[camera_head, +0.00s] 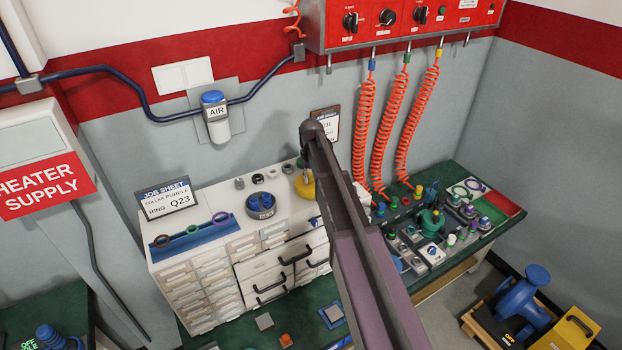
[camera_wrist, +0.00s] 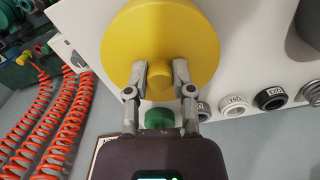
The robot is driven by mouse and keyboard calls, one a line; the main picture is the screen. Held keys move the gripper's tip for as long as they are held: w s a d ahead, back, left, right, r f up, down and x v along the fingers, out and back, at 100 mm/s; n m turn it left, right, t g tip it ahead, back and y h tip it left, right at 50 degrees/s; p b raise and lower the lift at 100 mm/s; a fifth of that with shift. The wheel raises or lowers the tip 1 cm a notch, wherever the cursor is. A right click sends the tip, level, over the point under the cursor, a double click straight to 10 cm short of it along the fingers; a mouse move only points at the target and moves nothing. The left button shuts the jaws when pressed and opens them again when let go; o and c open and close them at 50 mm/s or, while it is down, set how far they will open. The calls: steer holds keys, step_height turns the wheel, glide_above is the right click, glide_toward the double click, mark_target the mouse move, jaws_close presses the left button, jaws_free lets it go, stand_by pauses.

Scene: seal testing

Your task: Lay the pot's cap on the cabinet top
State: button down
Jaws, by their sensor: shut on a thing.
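The yellow round cap (camera_wrist: 165,30) with a small knob (camera_wrist: 159,78) fills the upper middle of the wrist view. My gripper (camera_wrist: 160,74) is shut on the knob, one finger on each side. In the head view the yellow cap (camera_head: 305,187) shows at the back right of the white cabinet top (camera_head: 226,202), partly hidden by my arm. Whether the cap touches the top or hangs just above it I cannot tell. A grey round pot (camera_head: 261,207) with blue inside stands open on the cabinet top, left of the cap.
A blue tray (camera_head: 194,238) with rings lies at the cabinet's front left. A job sheet sign (camera_head: 168,198) stands at the back left. Several small labelled rings (camera_wrist: 235,105) line the top near the cap. Orange coiled hoses (camera_head: 362,130) hang at the right.

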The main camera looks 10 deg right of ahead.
mark_target(311, 178)
steer(key=shift+c, duration=2.4)
jaws_free()
step_height(311, 178, up, 12)
steer(key=p, duration=1.2)
steer(key=shift+r, duration=0.1)
steer(key=s+a, duration=0.1)
steer(key=s, duration=2.7)
steer(key=shift+s+m, duration=0.25)
steer(key=shift+m, duration=0.05)
